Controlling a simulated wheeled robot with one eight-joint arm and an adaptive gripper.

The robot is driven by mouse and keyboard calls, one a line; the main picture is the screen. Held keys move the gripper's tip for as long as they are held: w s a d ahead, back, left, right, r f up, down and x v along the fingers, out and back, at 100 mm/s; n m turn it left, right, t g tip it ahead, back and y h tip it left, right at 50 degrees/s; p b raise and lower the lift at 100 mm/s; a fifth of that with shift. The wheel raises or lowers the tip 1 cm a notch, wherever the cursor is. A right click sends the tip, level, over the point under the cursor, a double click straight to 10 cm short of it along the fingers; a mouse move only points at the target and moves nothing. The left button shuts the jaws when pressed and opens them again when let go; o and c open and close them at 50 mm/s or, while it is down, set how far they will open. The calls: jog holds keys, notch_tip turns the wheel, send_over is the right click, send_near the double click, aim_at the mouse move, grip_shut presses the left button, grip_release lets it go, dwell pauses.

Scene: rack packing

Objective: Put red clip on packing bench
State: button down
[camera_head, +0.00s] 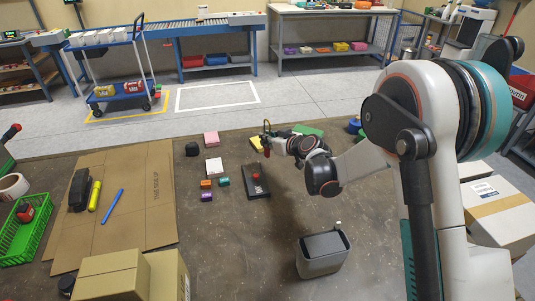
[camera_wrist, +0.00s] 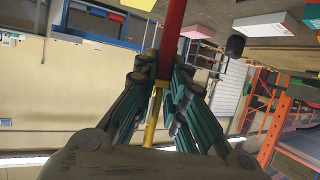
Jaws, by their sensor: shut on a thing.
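My gripper (camera_head: 267,139) is over the middle of the brown packing bench (camera_head: 225,255), above its surface. It is shut on a red clip (camera_wrist: 173,35), seen in the wrist view as a long red strip between the fingers (camera_wrist: 163,80). In the head view the clip (camera_head: 267,151) is a small red piece below the fingers. A yellow bar (camera_wrist: 153,118) shows between the finger linkages; I cannot tell what it is. My arm covers part of the bench on the right.
A dark tray-like object (camera_head: 256,187) with a red piece on it lies just below the gripper. Small coloured blocks (camera_head: 207,184), a white box (camera_head: 213,167) and a pink box (camera_head: 211,138) lie left. A grey bin (camera_head: 322,255) stands in front. Flat cardboard (camera_head: 140,200) covers the left.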

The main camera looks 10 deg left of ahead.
aim_at(269, 149)
jog(key=shift+f+b, duration=0.85)
jog(key=shift+f, duration=1.55)
jog(key=shift+r, duration=0.1)
jog(key=c, duration=1.7)
grip_release()
jog(key=shift+o, duration=0.2)
jog(key=shift+s+d+r, duration=0.1)
jog(key=shift+s+d, duration=0.05)
jog(key=shift+d, duration=0.05)
jog(key=p+v, duration=0.3)
jog(key=v, duration=0.8)
jog(key=shift+r+p, duration=0.2)
jog(key=shift+p, duration=0.1)
